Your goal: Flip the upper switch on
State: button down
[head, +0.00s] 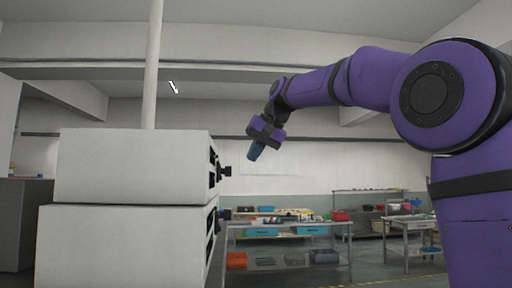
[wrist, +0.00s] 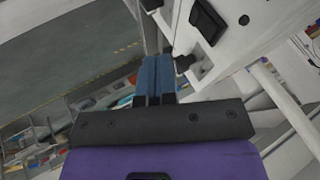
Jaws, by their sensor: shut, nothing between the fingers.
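Two white box units are stacked at the left in the head view, the upper unit (head: 130,165) on the lower unit (head: 120,245). Their control faces turn right and are seen nearly edge-on. A black knob-like part (head: 225,171) sticks out of the upper face, and another (head: 225,214) out of the lower. The wrist view shows a dark rectangular part (wrist: 207,20) and a black protruding part (wrist: 184,63) on a white face. I cannot tell which is the upper switch or its position. My gripper (head: 255,152), with blue fingers, is shut and empty, right of and slightly above the upper knob, apparently apart from it.
A pale vertical pole (head: 152,65) rises behind the stack. A metal workbench (head: 290,225) with bins stands in the background, with another bench (head: 408,222) at the right. The space right of the units, around my gripper, is clear.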

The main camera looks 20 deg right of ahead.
aim_at(220, 172)
jog(key=w+a+f, duration=0.3)
jog(key=a+f, duration=0.2)
jog(key=shift+w+a, duration=0.25)
jog(key=shift+w, duration=0.15)
jog(key=shift+w+a+f, duration=0.1)
jog(key=shift+a, duration=0.2)
dwell(0.3)
